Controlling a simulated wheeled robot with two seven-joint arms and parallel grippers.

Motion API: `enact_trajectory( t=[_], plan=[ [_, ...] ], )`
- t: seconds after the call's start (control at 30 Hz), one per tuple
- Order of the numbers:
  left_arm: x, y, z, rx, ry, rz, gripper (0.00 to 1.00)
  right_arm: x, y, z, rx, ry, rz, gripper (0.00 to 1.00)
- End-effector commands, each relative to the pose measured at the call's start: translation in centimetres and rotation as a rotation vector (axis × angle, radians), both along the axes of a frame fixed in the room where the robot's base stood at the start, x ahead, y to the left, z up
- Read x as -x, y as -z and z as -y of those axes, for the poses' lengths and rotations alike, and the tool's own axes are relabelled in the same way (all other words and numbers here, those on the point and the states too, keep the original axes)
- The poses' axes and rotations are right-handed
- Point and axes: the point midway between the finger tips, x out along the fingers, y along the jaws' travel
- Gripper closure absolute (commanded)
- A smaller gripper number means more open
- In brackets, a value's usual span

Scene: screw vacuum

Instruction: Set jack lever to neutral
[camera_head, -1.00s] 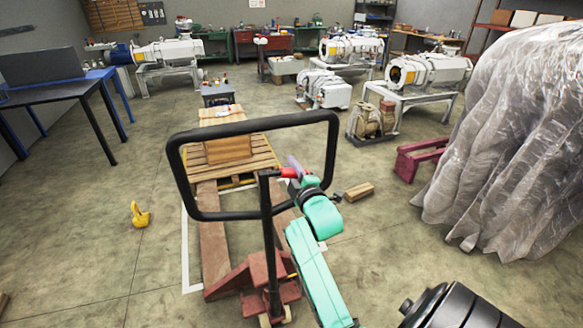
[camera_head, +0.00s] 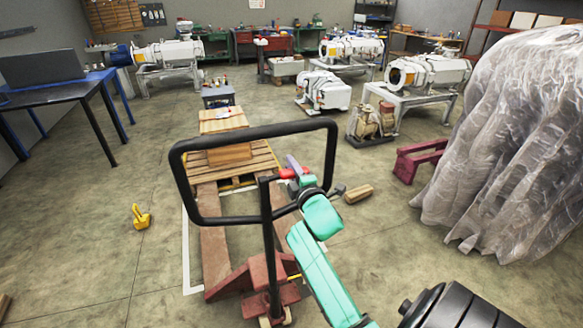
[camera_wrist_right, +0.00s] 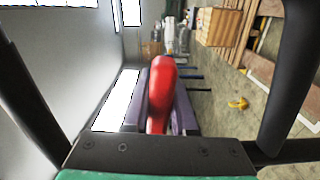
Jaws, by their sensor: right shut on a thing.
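The jack lever (camera_head: 290,173) is a small red handle on the black pallet jack handle (camera_head: 267,240), just inside its big loop. My right gripper (camera_head: 297,166), with purple-grey fingers on a teal arm, is at the lever from the right. In the right wrist view the red lever (camera_wrist_right: 160,88) stands between the two fingers, and the gripper (camera_wrist_right: 161,100) is shut on it. The fingers partly hide the lever in the head view. The exact lever setting cannot be read. My left gripper is not in view.
The red pallet jack base (camera_head: 245,280) stands below, its forks reaching toward a wooden pallet (camera_head: 250,160) with a box. A wood block (camera_head: 358,193) and a yellow object (camera_head: 140,217) lie on the floor. A plastic-wrapped bulk (camera_head: 510,140) stands right.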

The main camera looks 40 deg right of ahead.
Motion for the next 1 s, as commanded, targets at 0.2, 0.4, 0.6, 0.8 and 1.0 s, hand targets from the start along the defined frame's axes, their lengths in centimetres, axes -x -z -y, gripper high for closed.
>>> enact_trajectory(
  t=[0.2,0.4,0.6,0.8,1.0],
  plan=[
    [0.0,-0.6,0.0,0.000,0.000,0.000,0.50,0.0,-0.6,-0.1,0.071,-0.001,-0.025,1.00],
    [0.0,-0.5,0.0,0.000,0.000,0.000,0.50,0.0,-0.6,-0.1,0.070,0.000,-0.024,0.52],
    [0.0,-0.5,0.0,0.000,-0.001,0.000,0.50,0.0,-0.6,-0.1,0.069,0.000,-0.024,0.45],
    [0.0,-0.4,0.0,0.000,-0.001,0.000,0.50,0.4,-0.5,-0.2,0.069,0.000,-0.024,0.45],
    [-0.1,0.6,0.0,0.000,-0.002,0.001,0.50,3.7,-0.1,-1.4,0.069,-0.001,-0.026,0.45]
  ],
)
